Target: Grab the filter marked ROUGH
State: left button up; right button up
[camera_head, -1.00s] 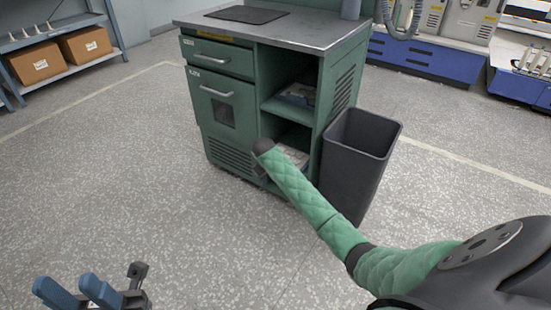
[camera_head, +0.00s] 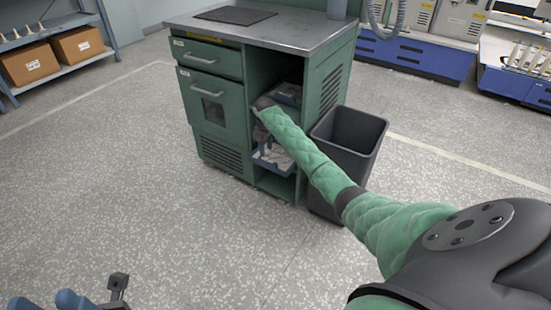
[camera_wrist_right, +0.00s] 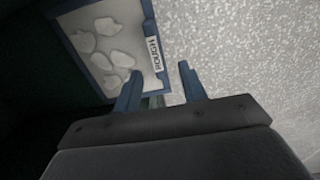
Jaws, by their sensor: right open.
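The filter marked ROUGH is a blue-rimmed, shallow frame (camera_wrist_right: 101,50) with pale lumpy pieces inside. Its white label (camera_wrist_right: 155,53) faces my fingers in the right wrist view. In the head view a blue-edged tray (camera_head: 274,162) with pale contents, apparently this filter, sits at the cabinet's lower opening. My right gripper (camera_wrist_right: 160,87) is open, with its fingertips near the label edge and nothing visibly held. My left gripper (camera_head: 45,302) is open and empty at the bottom left, partly cut off.
The green cabinet (camera_head: 213,140) has open shelves on its right side, with another item (camera_head: 288,93) on the upper shelf. A dark bin (camera_head: 348,145) stands close beside the cabinet, behind my right arm. The floor to the left is clear.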

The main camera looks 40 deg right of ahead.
aim_at(268, 160)
jog(key=shift+d+f+b, duration=0.2)
jog(key=shift+f+b, duration=0.4)
jog(key=shift+f, duration=1.3)
jog(key=shift+d+f+b, duration=0.15)
jog(key=shift+f+b, duration=0.45)
jog(key=shift+f, duration=1.3)
grip_shut()
